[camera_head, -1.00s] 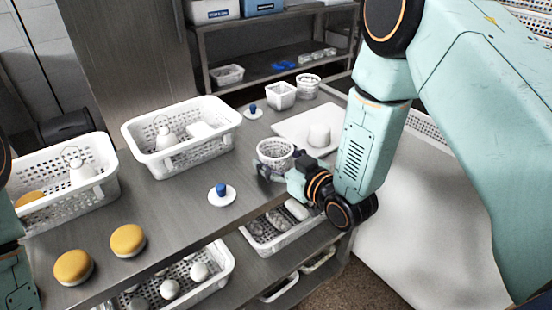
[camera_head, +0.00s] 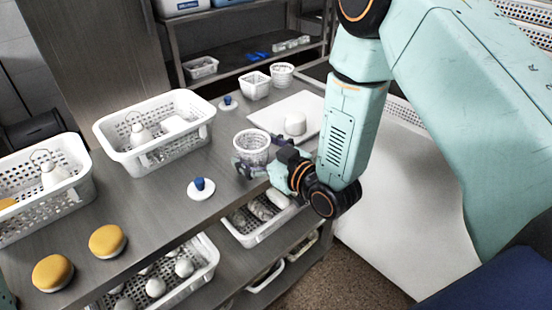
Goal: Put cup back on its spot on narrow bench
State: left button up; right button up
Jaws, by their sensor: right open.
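A round white perforated cup (camera_head: 252,146) stands upright on the narrow grey bench (camera_head: 170,203), near its right edge. My right gripper (camera_head: 248,168) is open at the near side of this cup, low by the bench top. Its fingers are close to the cup's lower part; I cannot tell whether they touch it. A similar perforated round cup (camera_head: 281,74) stands at the far end. My left gripper is out of view.
White perforated baskets (camera_head: 155,160) stand on the left. A blue-knobbed white disc (camera_head: 201,189) lies left of my right gripper, with another (camera_head: 228,104) farther back. Two yellow-topped round pieces (camera_head: 107,240) lie in front. Filled baskets (camera_head: 262,236) sit on the shelf below.

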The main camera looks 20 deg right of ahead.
jog(key=p+v, duration=0.1)
jog(key=v, duration=0.9)
jog(key=shift+s+p, duration=0.35)
jog(key=shift+d, duration=0.1)
jog(key=b+x, duration=0.2)
jog(key=x, duration=1)
jog(key=shift+w+r, duration=0.1)
jog(key=shift+f, duration=0.2)
jog(key=shift+r, duration=0.3)
